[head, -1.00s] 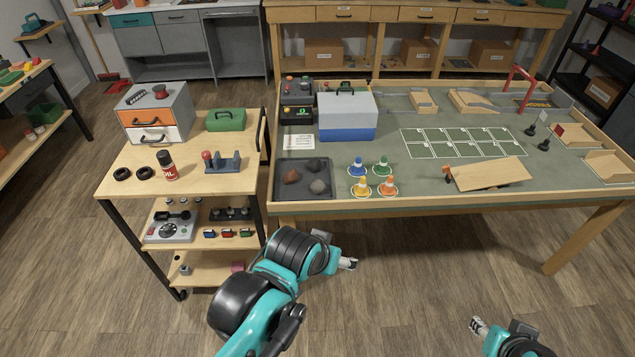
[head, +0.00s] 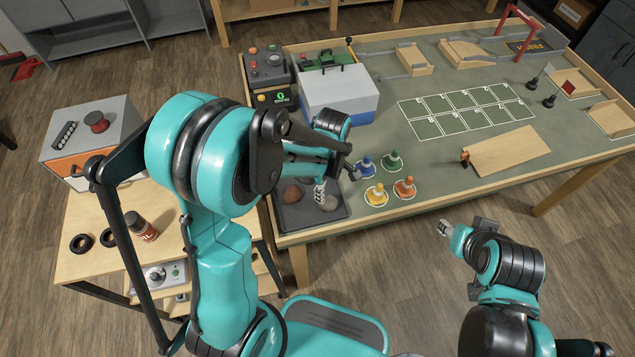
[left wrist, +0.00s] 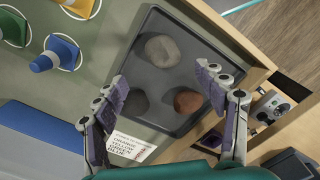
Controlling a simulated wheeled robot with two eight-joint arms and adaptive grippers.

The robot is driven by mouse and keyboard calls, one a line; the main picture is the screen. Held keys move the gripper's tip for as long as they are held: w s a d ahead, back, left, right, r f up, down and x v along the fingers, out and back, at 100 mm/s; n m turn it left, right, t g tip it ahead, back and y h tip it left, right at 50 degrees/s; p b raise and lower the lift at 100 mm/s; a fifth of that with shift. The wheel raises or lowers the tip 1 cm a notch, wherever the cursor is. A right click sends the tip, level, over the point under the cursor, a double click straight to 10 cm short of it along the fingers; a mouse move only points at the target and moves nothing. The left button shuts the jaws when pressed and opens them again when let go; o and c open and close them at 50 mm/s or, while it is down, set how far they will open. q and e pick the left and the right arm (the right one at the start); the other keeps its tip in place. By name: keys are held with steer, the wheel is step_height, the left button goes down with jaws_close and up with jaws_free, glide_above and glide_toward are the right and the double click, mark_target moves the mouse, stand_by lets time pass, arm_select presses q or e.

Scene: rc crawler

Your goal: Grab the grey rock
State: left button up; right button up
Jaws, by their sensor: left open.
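The grey rock (left wrist: 163,50) lies in the dark tray (left wrist: 158,22) with a dark rock (left wrist: 136,103) and a reddish-brown rock (left wrist: 187,101). My left gripper (left wrist: 161,77) is open and empty above the tray. In the left wrist view the grey rock shows just beyond the gap between its fingertips. In the head view the grey rock (head: 330,203) is partly covered by a finger of my left gripper (head: 336,184). The brown rock (head: 292,194) also shows there, while the dark rock is hidden by my arm. My right gripper (head: 445,229) is in front of the table, away from the tray.
Blue, green, yellow and orange cones (head: 376,195) stand just right of the tray. A blue and grey box (head: 338,98) stands behind it. The table's raised wooden rim (head: 330,232) runs along the front. A wooden ramp (head: 508,150) lies further right.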

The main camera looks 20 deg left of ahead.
mark_target(329, 199)
arm_select(q)
step_height(329, 199, down, 3)
steer(key=shift+r+b, duration=0.1)
steer(key=shift+b, duration=0.5)
steer(key=f+b, duration=0.1)
steer(key=f, duration=0.2)
steer(key=f+b, duration=0.1)
steer(key=f, duration=0.1)
steer(key=shift+s+d+f+b, duration=0.15)
steer(key=shift+s+d+b, duration=0.1)
steer(key=shift+b, duration=0.1)
steer(key=shift+c, duration=0.4)
steer(key=c, duration=1.4)
